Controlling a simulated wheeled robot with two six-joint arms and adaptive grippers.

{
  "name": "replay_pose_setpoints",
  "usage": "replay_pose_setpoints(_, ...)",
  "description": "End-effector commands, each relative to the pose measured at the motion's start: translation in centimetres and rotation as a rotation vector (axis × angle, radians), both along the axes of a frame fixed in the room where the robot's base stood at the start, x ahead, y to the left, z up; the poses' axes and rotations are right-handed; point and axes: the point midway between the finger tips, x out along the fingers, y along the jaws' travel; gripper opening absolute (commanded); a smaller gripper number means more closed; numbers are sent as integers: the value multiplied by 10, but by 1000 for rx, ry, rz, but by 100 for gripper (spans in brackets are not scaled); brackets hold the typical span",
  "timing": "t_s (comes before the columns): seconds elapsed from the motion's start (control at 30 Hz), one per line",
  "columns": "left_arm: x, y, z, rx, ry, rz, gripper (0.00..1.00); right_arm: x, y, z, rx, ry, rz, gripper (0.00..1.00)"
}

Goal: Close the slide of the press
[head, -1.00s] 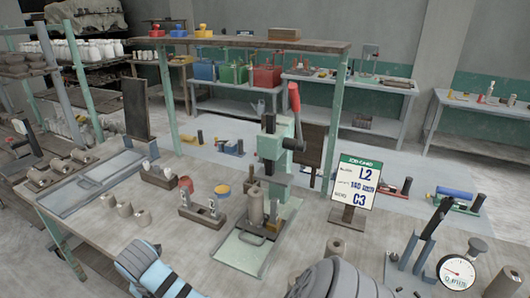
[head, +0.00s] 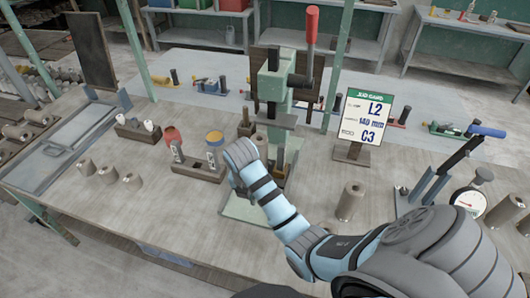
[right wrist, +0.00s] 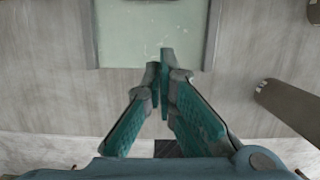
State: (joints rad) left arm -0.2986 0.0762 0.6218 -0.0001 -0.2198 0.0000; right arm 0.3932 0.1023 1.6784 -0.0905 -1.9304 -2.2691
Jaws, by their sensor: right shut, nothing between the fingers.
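The press (head: 274,85) is a green post with a raised red lever (head: 311,40), standing mid-table in the head view. Its slide, a pale green plate (head: 238,209), sticks out at the front, partly hidden by my right arm. A brown clay cylinder (head: 260,141) stands at the press, partly covered by my wrist. My right gripper (head: 237,184) points down over the left side of the slide in the head view, its fingers mostly hidden. In the right wrist view the gripper (right wrist: 161,62) is shut and empty, at the near edge of the slide (right wrist: 150,30). My left gripper is not in view.
A job card (head: 367,117) stands right of the press. A loose clay cylinder (head: 348,201) stands to the right of my forearm. A wooden block (head: 199,169) with upright pieces sits on the left.

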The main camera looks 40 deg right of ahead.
Motion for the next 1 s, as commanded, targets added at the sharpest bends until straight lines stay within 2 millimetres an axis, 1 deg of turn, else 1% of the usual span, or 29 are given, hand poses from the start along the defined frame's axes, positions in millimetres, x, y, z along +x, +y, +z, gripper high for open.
replay_pose_setpoints(0.1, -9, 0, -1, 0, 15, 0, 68, -1, -7, -19, 0, 4, -8, 0)
replay_pose_setpoints(0.17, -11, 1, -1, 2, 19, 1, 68, 0, -10, -32, -1, 7, -10, 0)
replay_pose_setpoints(0.33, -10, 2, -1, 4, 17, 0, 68, 4, -17, -69, 0, 6, -10, 0)
replay_pose_setpoints(0.43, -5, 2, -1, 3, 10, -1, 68, 7, -20, -89, -1, 6, -9, 0)
replay_pose_setpoints(0.53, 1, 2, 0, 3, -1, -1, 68, 20, -35, -92, -3, 1, -9, 0)
replay_pose_setpoints(0.7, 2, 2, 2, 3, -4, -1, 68, 30, -48, -95, -1, 1, -7, 0)
replay_pose_setpoints(1.0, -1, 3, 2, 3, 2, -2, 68, 32, -51, -96, -1, 1, -5, 0)
